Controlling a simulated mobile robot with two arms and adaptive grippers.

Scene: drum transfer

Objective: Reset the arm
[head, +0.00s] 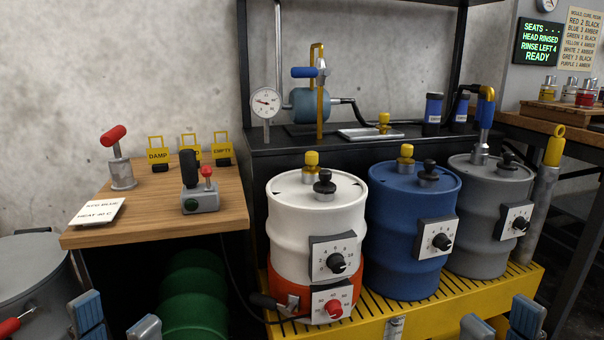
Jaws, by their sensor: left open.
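My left gripper (116,322) shows at the bottom left edge, its two blue-grey fingertips apart with nothing seen between them. It is in front of the wooden table (215,215), left of the green drum (193,300). My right gripper (501,322) shows at the bottom right edge, fingertips also apart, in front of the yellow grated pallet (440,305). No held object shows in it. The lower parts of both grippers are cut off by the frame.
White (290,215), blue (390,215) and grey (478,235) drums stand on the pallet. An orange heater band (285,290) surrounds the white drum's base. A grey vessel (30,275) stands far left. The table holds a joystick box (200,203), a red-handled lever (120,165) and yellow tags (158,156).

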